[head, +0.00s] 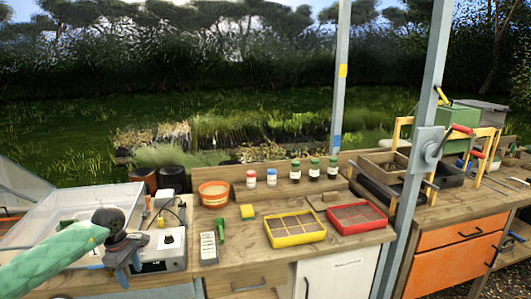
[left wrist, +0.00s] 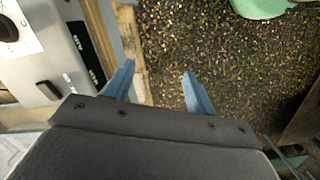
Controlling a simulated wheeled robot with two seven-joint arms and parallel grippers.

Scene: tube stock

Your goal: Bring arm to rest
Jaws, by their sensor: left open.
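My left arm comes in from the left in a green sleeve in the head view, over the left end of the workbench. My left gripper (head: 124,262) hangs beside the grey-white instrument box (head: 161,250). In the left wrist view my left gripper (left wrist: 157,82) has its two blue fingers spread apart, with nothing between them. Below the fingers are the bench edge (left wrist: 131,50) and gravelly ground. My right gripper is not in view.
A yellow tray (head: 296,241) and a red tray (head: 357,230) stand on the bench (head: 240,260). Several small bottles stand along the back shelf, near an orange pot (head: 214,194). A clear bin (head: 70,215) is at the left. A grey post (head: 407,215) stands at the right.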

